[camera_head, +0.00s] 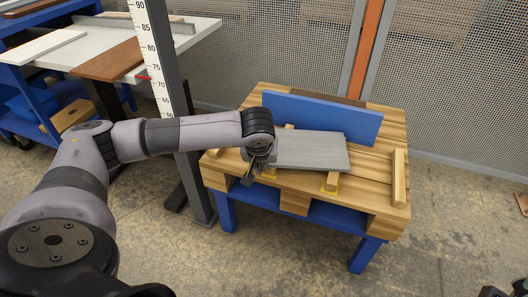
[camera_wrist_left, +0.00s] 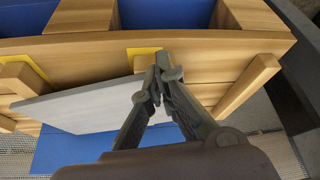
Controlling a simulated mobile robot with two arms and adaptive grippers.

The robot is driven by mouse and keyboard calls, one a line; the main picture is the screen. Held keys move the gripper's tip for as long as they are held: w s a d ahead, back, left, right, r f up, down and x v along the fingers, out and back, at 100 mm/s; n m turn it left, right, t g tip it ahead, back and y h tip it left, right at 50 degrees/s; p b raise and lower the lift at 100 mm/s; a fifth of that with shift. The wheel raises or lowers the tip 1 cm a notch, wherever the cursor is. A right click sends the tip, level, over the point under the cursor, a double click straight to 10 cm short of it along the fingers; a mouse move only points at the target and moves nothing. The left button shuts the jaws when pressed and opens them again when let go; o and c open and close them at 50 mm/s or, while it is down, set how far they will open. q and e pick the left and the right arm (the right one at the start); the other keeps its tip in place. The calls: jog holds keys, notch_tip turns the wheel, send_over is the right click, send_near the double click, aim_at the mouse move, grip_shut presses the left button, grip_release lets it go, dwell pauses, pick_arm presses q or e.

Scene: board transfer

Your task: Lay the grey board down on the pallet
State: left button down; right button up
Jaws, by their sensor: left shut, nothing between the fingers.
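The grey board (camera_head: 312,150) lies on top of the wooden pallet (camera_head: 377,168), in front of an upright blue panel. Wooden blocks show at its front edge, so I cannot tell whether it lies fully flat. In the left wrist view the board (camera_wrist_left: 82,108) reaches up to my fingers. My left gripper (camera_head: 251,177) is at the board's left end, its fingers pointing down. Its fingertips (camera_wrist_left: 158,68) are together with nothing between them, close beside the board's edge; contact is unclear. Dark parts at the bottom right corner of the head view may be my right gripper (camera_head: 505,291), mostly cut off.
The blue panel (camera_head: 325,116) stands along the pallet's back. Yellow patches (camera_head: 331,184) mark the pallet top. A post with a height scale (camera_head: 152,50) stands left of it. A white table with boards (camera_head: 185,38) is at back left.

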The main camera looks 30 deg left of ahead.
pick_arm(q)
jog(key=shift+b+x, duration=0.4)
jog(key=shift+x, duration=0.4)
jog(key=shift+w+a+r+b, duration=0.1)
jog(key=shift+w+a, duration=0.3)
jog(key=shift+w, duration=0.3)
jog(key=shift+w+a+b, duration=0.15)
jog(key=shift+w+a, duration=0.2)
jog(key=shift+w, duration=0.35)
jog(key=shift+w+a+r+b, duration=0.1)
jog(key=shift+w+a, duration=0.3)
jog(key=shift+w, duration=0.3)
jog(key=shift+w+a, duration=0.3)
jog(key=shift+w, duration=0.35)
jog(key=shift+a, duration=0.1)
